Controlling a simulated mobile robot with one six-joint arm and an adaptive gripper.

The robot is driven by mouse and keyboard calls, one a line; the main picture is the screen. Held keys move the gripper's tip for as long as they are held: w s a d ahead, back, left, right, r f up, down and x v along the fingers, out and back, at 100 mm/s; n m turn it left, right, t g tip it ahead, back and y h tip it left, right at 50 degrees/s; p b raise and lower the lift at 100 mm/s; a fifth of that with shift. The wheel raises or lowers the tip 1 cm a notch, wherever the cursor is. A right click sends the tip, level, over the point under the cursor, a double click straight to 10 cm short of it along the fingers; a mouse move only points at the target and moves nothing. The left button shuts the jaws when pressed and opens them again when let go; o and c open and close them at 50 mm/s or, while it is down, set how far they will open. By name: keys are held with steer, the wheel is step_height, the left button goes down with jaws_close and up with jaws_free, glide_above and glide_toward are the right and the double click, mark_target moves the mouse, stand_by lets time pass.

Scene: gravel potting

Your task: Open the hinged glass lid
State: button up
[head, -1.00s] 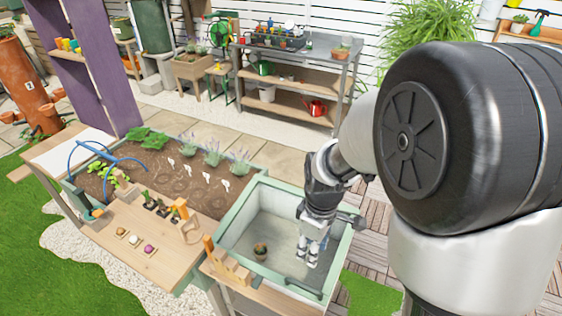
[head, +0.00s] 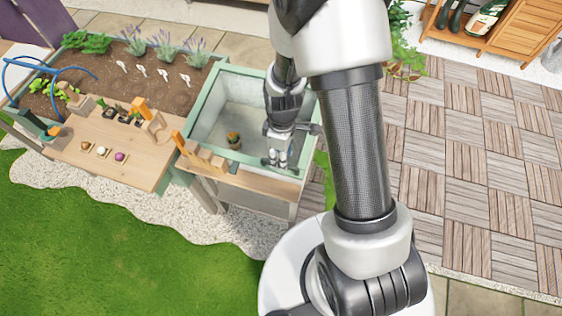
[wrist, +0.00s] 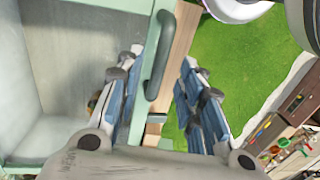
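The glass lid (head: 262,73) with its pale green frame lies shut and flat over the planter box at the right end of the bench. A small potted plant (head: 233,140) shows through the glass. The lid's green bar handle (wrist: 158,60) runs along its front edge in the wrist view. My gripper (head: 277,161) is over the lid's front edge. In the wrist view my gripper (wrist: 161,68) is open, with one finger on each side of the handle. I cannot tell whether either finger touches it. In the head view the handle is mostly hidden by my gripper.
A wooden shelf (head: 120,158) with seed dishes and a soil bed (head: 125,85) with plants lie left of the box. Wooden blocks (head: 192,155) stand at the box's front left corner. Grass and gravel are clear in front.

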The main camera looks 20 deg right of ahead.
steer(key=shift+f+b, duration=0.3)
steer(key=shift+f, duration=1.25)
jaws_close()
